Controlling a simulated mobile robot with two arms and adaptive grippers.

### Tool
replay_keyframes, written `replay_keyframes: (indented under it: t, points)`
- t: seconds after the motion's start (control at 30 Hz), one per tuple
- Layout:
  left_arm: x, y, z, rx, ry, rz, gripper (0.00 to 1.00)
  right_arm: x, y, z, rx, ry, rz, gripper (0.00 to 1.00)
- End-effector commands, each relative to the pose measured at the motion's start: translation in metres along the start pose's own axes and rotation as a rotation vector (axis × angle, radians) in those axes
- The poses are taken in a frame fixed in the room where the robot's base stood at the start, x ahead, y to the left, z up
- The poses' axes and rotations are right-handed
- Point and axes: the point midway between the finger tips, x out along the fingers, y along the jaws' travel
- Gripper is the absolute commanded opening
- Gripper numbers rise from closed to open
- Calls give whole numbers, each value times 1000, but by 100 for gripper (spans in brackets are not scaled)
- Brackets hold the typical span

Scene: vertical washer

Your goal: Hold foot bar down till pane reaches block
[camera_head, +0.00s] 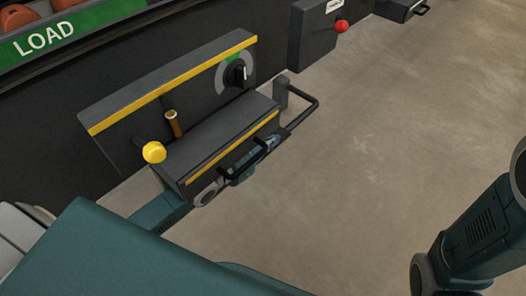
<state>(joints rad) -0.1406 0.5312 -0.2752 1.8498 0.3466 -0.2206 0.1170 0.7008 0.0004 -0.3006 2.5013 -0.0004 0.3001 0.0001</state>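A black bar (316,102), bent like a U, sticks out low at the right end of a dark box with a yellow stripe and looks like the foot bar. My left gripper (270,143) is small and dark at the box's front edge, close to the near end of the bar. I cannot tell whether it touches the bar or whether its fingers are open. My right arm shows at the right edge, and its gripper is out of frame. No pane or block can be made out.
The dark panel (150,88) carries a dial (238,73) with a green arc. A yellow ball knob (154,152) and a brown-topped post (173,122) stand by the box. A red knob (341,26) is on another unit behind. The concrete floor (400,130) to the right is clear.

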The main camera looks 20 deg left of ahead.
Motion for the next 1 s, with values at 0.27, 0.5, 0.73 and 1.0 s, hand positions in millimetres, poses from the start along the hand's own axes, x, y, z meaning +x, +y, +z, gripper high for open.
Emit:
replay_keyframes:
  t: [0.27, 0.5, 0.73, 1.0]
  points:
    - [5, 0, -1, -1, 0, 0, 0, -3, -1, -1, 0, 0, 0, 0]
    - [6, 0, 3, 35, -2, -12, 0, 2, 0, 1, 0, -1, 0, 0]
    - [13, 6, 33, 266, -6, -69, 0, 20, 4, 8, 0, -2, 0, 0]
    - [19, 6, 58, 382, -5, -94, 0, 20, 4, 8, 0, -2, 0, 0]
